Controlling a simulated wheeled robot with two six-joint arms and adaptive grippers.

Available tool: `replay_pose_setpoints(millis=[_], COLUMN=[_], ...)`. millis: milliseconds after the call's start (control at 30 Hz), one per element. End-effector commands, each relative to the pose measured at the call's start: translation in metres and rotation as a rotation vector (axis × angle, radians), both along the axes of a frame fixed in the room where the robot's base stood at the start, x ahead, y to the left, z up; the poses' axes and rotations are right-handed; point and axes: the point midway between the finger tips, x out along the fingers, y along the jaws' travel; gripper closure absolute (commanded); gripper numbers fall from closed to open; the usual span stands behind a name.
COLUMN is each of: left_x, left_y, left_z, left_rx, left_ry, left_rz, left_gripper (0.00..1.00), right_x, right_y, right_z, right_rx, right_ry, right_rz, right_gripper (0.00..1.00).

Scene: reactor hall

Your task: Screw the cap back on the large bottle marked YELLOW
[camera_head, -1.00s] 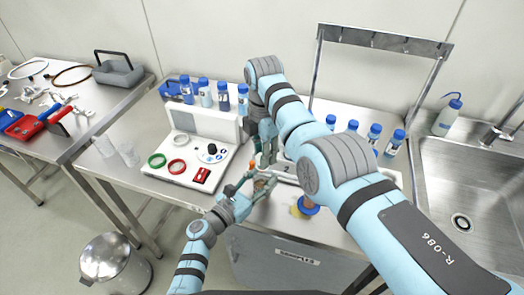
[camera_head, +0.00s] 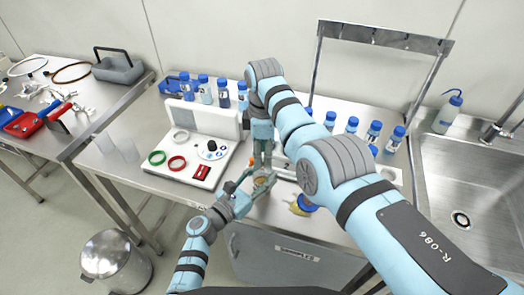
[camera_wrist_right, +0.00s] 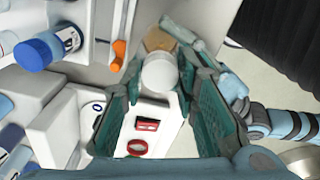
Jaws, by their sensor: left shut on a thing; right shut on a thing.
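In the head view my left gripper (camera_head: 258,186) and right gripper (camera_head: 264,168) meet over the bench's front edge. In the right wrist view a white round piece (camera_wrist_right: 159,74), which looks like a cap, sits between the fingers of my right gripper (camera_wrist_right: 160,75). A tan piece (camera_wrist_right: 156,40) lies just beyond it, at the fingers of my left gripper (camera_wrist_right: 182,32); it also shows in the head view (camera_head: 264,181). I cannot tell whether the two pieces touch. No YELLOW marking is readable. A yellowish thing (camera_head: 296,209) with a blue part (camera_head: 308,203) is on the bench to the right.
Several blue-capped bottles (camera_head: 204,90) stand at the back, with more under the metal frame (camera_head: 384,40). A sink (camera_head: 460,185) is at right.

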Motion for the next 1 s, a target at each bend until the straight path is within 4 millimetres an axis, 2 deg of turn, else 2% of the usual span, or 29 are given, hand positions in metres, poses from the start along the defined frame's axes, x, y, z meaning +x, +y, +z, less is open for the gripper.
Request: replay_pose_setpoints(millis=[100, 200, 467, 500, 600, 867, 1000], left_x=[-0.0003, -0.0005, -0.0007, -0.0007, -0.0007, -0.0005, -0.0004], left_y=[-0.0002, -0.0003, -0.0006, -0.0006, -0.0006, -0.0003, -0.0003], left_z=[-0.0004, -0.0004, -0.0005, -0.0005, -0.0005, -0.0005, -0.0005], left_rx=[0.001, 0.001, 0.001, 0.001, 0.001, 0.001, 0.001], left_ry=[0.000, 0.000, 0.000, 0.000, 0.000, 0.001, 0.001], left_rz=[-0.001, -0.002, -0.003, -0.003, -0.002, -0.002, -0.001], left_gripper=[1.00, 1.00, 1.00, 1.00, 1.00, 1.00, 1.00], right_x=[0.0005, 0.0006, 0.0012, 0.0013, 0.0010, 0.0006, 0.0011], right_y=[0.0004, 0.0005, 0.0003, 0.0003, 0.0004, 0.0004, 0.0002], right_z=[0.0004, 0.0003, 0.0006, 0.0007, 0.0006, 0.0004, 0.0087], right_rx=[0.001, 0.000, 0.001, 0.001, 0.000, -0.001, -0.001], right_ry=[-0.001, -0.001, -0.003, -0.003, -0.003, -0.001, -0.001], right_rz=[-0.311, -0.442, -0.458, -0.457, -0.456, -0.455, -0.455], right_gripper=[0.81, 0.81, 0.81, 0.66, 0.52, 0.52, 0.52])
